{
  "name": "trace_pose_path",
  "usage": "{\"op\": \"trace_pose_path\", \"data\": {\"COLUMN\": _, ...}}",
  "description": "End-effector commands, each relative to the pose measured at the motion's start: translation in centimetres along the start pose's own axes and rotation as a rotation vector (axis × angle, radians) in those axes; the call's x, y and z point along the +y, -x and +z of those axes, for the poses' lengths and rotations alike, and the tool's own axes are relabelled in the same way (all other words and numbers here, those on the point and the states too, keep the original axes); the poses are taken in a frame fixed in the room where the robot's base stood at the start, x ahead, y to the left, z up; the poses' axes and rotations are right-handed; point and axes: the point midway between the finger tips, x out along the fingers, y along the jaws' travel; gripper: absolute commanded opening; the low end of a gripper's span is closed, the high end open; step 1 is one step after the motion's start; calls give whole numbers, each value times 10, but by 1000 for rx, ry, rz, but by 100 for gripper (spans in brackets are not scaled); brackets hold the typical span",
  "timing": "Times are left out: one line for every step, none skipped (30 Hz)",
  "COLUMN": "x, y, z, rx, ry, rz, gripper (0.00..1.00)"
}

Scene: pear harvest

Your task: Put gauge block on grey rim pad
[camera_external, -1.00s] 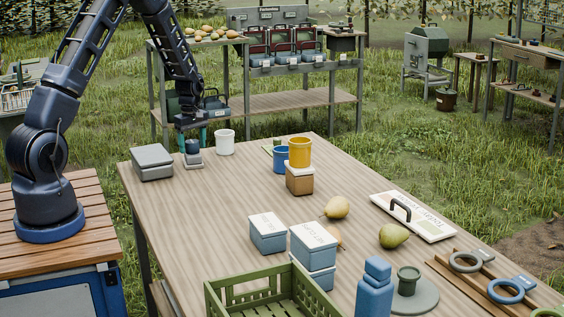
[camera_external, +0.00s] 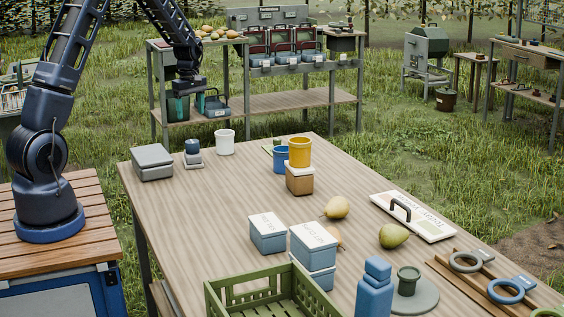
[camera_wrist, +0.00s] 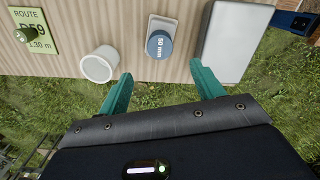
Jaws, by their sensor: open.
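The gauge block is a short dark blue cylinder (camera_external: 192,146) with a pale top face marked "50 mm" in the wrist view (camera_wrist: 159,45). It stands upright on the small grey pad (camera_external: 194,160) near the far left edge of the table; the pad also shows in the wrist view (camera_wrist: 163,22). My gripper (camera_wrist: 161,71) is open, with its teal fingers apart and nothing between them. In the external view my gripper (camera_external: 187,103) is above the block and clear of it; its fingers are hard to tell from the shelf bins behind.
A grey lidded box (camera_external: 152,162) stands left of the pad and a white cup (camera_external: 225,142) right of it.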

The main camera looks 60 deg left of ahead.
Motion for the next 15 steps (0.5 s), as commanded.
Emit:
{"op": "trace_pose_path", "data": {"x": 0, "y": 1, "z": 0, "rx": 0, "ry": 0, "rz": 0, "gripper": 67}}
{"op": "trace_pose_path", "data": {"x": 0, "y": 1, "z": 0, "rx": 0, "ry": 0, "rz": 0, "gripper": 67}}
{"op": "trace_pose_path", "data": {"x": 0, "y": 1, "z": 0, "rx": 0, "ry": -1, "rz": 0, "gripper": 67}}
{"op": "trace_pose_path", "data": {"x": 0, "y": 2, "z": 1, "rx": 0, "ry": -3, "rz": 1, "gripper": 67}}
{"op": "trace_pose_path", "data": {"x": 0, "y": 4, "z": 2, "rx": 0, "ry": -8, "rz": 3, "gripper": 67}}
{"op": "trace_pose_path", "data": {"x": -1, "y": 7, "z": 6, "rx": 0, "ry": -19, "rz": 6, "gripper": 67}}
{"op": "trace_pose_path", "data": {"x": -2, "y": 11, "z": 9, "rx": -1, "ry": -31, "rz": 10, "gripper": 67}}
{"op": "trace_pose_path", "data": {"x": -3, "y": 17, "z": 14, "rx": -1, "ry": -48, "rz": 15, "gripper": 67}}
{"op": "trace_pose_path", "data": {"x": -5, "y": 25, "z": 22, "rx": -1, "ry": -76, "rz": 22, "gripper": 67}}
{"op": "trace_pose_path", "data": {"x": -8, "y": 32, "z": 29, "rx": -2, "ry": -100, "rz": 29, "gripper": 67}}
{"op": "trace_pose_path", "data": {"x": -11, "y": 40, "z": 36, "rx": -2, "ry": -128, "rz": 35, "gripper": 67}}
{"op": "trace_pose_path", "data": {"x": -15, "y": 51, "z": 47, "rx": -2, "ry": -168, "rz": 45, "gripper": 67}}
{"op": "trace_pose_path", "data": {"x": -19, "y": 60, "z": 55, "rx": -3, "ry": -200, "rz": 53, "gripper": 67}}
{"op": "trace_pose_path", "data": {"x": -23, "y": 68, "z": 64, "rx": -3, "ry": -234, "rz": 60, "gripper": 67}}
{"op": "trace_pose_path", "data": {"x": -29, "y": 79, "z": 74, "rx": -2, "ry": -277, "rz": 70, "gripper": 67}}
